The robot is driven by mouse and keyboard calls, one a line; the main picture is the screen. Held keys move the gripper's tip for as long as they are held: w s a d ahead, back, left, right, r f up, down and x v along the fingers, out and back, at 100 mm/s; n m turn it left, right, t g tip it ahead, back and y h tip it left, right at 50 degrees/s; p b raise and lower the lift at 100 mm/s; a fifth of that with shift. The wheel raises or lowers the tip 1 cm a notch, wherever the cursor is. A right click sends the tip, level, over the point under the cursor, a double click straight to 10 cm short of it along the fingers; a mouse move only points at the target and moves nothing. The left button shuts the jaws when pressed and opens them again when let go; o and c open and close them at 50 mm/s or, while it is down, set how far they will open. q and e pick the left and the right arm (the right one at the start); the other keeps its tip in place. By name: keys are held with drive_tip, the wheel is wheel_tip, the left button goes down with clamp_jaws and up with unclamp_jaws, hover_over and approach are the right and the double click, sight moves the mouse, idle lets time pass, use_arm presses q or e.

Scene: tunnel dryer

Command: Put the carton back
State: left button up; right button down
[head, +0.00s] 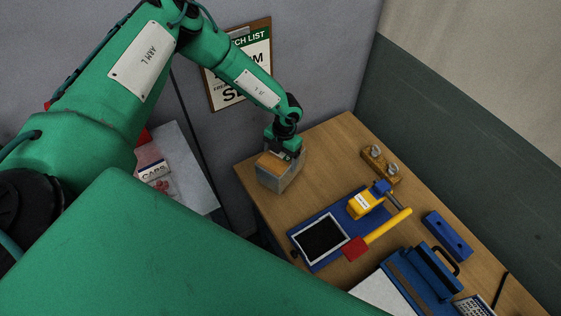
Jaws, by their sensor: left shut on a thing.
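A small carton (271,163) with a tan top shows at the back left end of the wooden table (325,156), above or in a grey box-like shape (286,181). I cannot tell whether the grey part is the carton's own side or a separate holder. My left gripper (284,149) reaches down from above and is shut on the carton at its far edge. The fingertips are small and partly hidden. Whether the carton touches the table is hard to tell. My right gripper is not in view.
A blue board (334,260) with a black pad, a yellow tool (364,204) and a yellow-handled red tool (382,234) lie mid-table. A wooden block with metal knobs (379,160) stands behind. Blue items (447,236) fill the right. A white surface with a labelled bin (152,168) is left.

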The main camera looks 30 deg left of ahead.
use_arm(q)
drive_tip(key=shift+f+p, duration=0.55)
drive_tip(key=shift+f, duration=1.35)
drive_tip(key=shift+f, duration=0.15)
drive_tip(key=o, duration=1.7)
